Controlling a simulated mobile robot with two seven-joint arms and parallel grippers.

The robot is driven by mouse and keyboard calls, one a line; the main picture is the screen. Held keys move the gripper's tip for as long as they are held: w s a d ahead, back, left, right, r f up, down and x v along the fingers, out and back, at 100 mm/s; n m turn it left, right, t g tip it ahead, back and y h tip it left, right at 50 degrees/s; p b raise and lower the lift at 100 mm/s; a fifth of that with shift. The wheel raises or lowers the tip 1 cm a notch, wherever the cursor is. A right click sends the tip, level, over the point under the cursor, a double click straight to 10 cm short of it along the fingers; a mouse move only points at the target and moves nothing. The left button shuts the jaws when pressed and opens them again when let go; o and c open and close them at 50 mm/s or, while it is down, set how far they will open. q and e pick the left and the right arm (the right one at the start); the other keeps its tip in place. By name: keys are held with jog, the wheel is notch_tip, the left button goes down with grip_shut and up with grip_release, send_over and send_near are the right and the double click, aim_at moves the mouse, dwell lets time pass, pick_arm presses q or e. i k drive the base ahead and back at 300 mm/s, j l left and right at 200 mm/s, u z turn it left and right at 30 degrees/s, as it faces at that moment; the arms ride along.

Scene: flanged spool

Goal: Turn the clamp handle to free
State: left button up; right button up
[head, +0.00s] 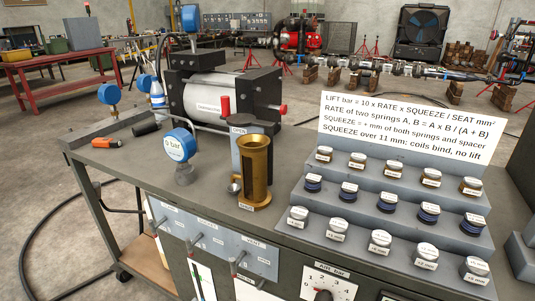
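A brass, open-fronted cylinder (258,170) stands upright on the grey bench, with a small label at its foot. Close behind it is a grey block (237,138) with a label that seems to read "OPEN". A red upright handle (226,105) shows just above that block. I cannot tell for sure whether it is the clamp handle, or which position it is in. A small round metal knob (235,188) sits at the cylinder's lower left. Neither of my grippers shows in the head view.
A blue gauge (180,145) stands left of the cylinder. A large silver cylinder (215,93) in black end blocks lies behind. A stepped rack (390,220) with several labelled springs and spacers fills the right. The front panel (215,240) has levers.

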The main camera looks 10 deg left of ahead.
aim_at(153, 226)
jog(key=k+j, duration=0.25)
jog(key=k, duration=0.2)
jog(key=k+j, duration=0.25)
jog(key=k, duration=0.25)
